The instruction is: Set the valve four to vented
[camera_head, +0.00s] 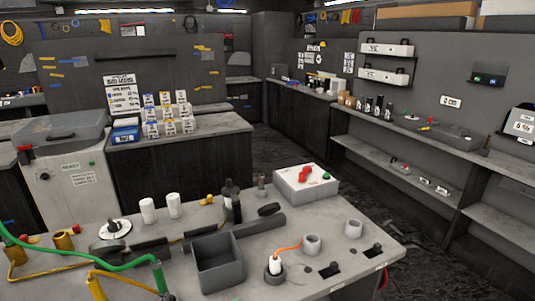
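No part reads clearly as valve four, and no number or vented mark is legible. Two small black lever-like fittings sit at the front right of the near bench: one fitting (330,270) near the edge, another (374,250) farther right. Brass-coloured cylindrical fittings (63,241) stand at the bench's left, with red parts beside them. A green hose (80,264) and a yellow hose (118,276) run across the left side. I cannot tell whether any of these is a valve, or its setting. Neither gripper is in view.
The near bench (225,288) carries an open grey bin (218,267), grey cups (312,244), white cylinders (147,210) and a white box with red and green controls (305,188). A white cabinet (75,185) stands left. Dark floor (285,145) lies open beyond.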

